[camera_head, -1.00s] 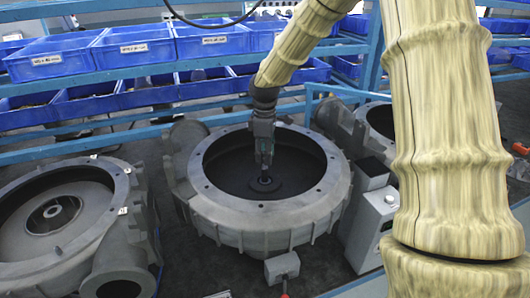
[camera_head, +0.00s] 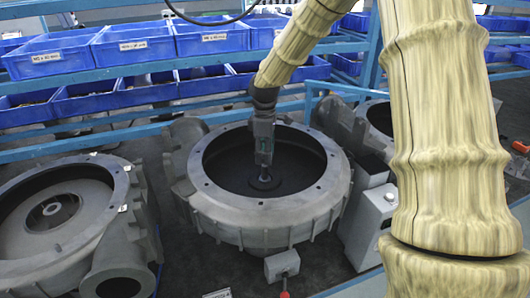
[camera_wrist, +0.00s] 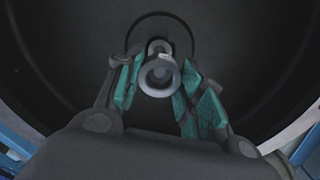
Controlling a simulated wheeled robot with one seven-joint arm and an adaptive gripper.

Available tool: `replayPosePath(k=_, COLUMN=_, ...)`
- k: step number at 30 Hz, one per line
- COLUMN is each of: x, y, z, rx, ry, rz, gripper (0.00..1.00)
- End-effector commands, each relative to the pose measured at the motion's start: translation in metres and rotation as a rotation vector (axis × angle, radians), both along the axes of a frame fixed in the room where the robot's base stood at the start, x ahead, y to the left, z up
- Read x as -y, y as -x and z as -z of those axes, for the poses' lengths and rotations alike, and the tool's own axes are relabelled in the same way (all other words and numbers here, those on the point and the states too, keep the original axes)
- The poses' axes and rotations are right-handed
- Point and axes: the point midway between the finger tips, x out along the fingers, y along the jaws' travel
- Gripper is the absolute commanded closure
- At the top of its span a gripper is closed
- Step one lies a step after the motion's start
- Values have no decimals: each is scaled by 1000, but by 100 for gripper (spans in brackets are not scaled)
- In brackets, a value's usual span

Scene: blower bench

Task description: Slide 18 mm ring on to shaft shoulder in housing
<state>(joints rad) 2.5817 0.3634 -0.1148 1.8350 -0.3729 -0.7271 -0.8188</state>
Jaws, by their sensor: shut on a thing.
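The grey housing (camera_head: 215,204) is a large round casing with a dark bowl, in the middle of the head view. The shaft (camera_head: 265,179) stands at the bowl's centre, right below my gripper (camera_head: 264,163). In the wrist view, my gripper (camera_wrist: 157,82) has its teal pads on either side of a pale grey ring (camera_wrist: 146,82) and is shut on it. The shaft (camera_wrist: 160,46) shows just beyond the ring, nearly in line with it. I cannot tell whether the ring is around the shaft or above it. The shoulder is not clearly visible.
The housing's raised rim surrounds my gripper. A second grey casing (camera_head: 30,262) lies at the left. A grey box (camera_head: 372,222) stands close to the housing's right side. Blue bins (camera_head: 130,46) on blue racks line the back.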

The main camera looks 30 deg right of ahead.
Motion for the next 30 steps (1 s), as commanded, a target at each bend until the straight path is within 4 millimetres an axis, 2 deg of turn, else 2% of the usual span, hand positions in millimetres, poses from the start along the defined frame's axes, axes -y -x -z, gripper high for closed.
replayPosePath(k=30, x=0, y=0, z=20, rx=0, ry=0, rz=0, gripper=87)
